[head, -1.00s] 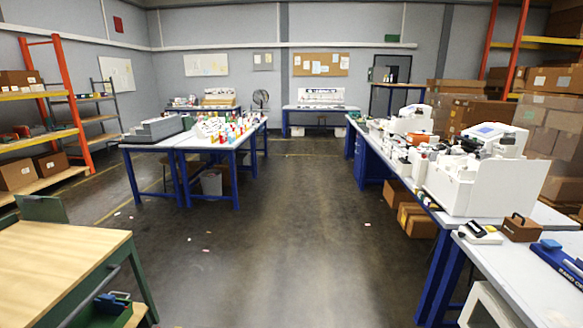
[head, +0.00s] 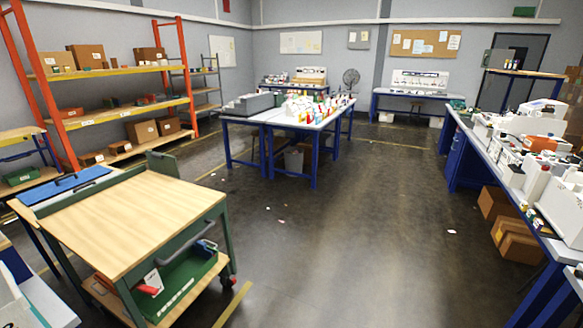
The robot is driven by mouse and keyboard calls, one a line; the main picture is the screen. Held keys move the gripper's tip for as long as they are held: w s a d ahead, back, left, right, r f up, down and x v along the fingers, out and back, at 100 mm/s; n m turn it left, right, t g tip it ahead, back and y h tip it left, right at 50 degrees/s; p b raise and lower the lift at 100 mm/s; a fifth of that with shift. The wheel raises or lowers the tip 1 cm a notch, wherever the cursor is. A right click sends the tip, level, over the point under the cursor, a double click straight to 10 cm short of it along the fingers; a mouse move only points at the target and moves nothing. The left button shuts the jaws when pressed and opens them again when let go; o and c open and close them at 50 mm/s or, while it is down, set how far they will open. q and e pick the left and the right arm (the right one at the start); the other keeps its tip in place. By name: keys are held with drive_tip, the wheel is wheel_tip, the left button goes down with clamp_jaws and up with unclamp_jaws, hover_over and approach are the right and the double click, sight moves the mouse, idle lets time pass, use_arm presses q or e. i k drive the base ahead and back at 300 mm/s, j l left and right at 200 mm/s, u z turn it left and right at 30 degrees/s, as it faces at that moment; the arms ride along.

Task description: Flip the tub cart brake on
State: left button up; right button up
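A cart with a wooden top (head: 125,218) and a green frame stands at the lower left, close to me. A green tub (head: 180,285) sits on its lower shelf with a white and red item in it. A dark push handle (head: 190,239) runs along the cart's right side. A caster with a red part (head: 228,282) shows at its right corner; I cannot tell the brake's position. The other casters are hidden or out of frame. Neither of my grippers is in view.
Open concrete floor (head: 350,230) lies right of the cart. Blue-legged tables with small items (head: 305,118) stand in the middle. A long bench (head: 500,170) with machines and cardboard boxes (head: 515,238) lines the right. Orange shelving (head: 115,75) stands at the left.

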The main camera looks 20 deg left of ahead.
sight(151, 290)
drive_tip(key=u, duration=1.6)
